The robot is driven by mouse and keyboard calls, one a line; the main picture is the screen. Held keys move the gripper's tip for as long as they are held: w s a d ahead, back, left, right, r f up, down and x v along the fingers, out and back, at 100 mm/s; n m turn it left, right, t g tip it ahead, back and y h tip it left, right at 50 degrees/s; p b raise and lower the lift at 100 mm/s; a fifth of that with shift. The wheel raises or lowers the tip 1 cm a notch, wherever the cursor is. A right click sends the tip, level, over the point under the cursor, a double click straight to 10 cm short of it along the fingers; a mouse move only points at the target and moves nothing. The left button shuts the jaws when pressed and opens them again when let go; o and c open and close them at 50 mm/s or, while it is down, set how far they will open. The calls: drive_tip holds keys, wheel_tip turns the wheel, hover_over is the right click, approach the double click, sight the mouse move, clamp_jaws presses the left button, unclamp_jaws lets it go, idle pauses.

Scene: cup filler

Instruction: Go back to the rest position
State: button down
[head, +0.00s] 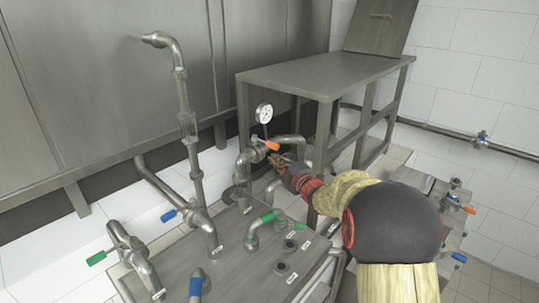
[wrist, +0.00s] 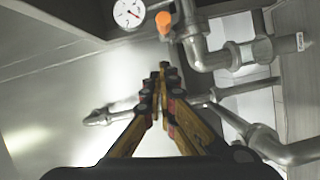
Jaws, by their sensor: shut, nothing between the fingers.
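My gripper (head: 277,161) is at the end of my arm, close to the orange valve handle (head: 272,145) below the round pressure gauge (head: 264,113). In the wrist view my gripper (wrist: 163,68) has its yellow and black fingers brought together at the tips, with nothing between them. The orange handle (wrist: 163,24) and the gauge (wrist: 129,12) show just beyond the fingertips in that view. Whether the fingers touch the handle or pipe I cannot tell; they look apart from it.
A steel table (head: 320,75) stands behind the gripper. Pipes with a green handle (head: 267,218) and blue handles (head: 168,216) rise from the steel base on the left and front. A tall bent pipe (head: 186,120) stands left. More valves (head: 455,197) lie right of my arm.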

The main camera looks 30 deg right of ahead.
drive_tip(key=shift+s+d+f, duration=0.15)
drive_tip(key=shift+s+d, duration=0.05)
drive_tip(key=shift+s, duration=0.4)
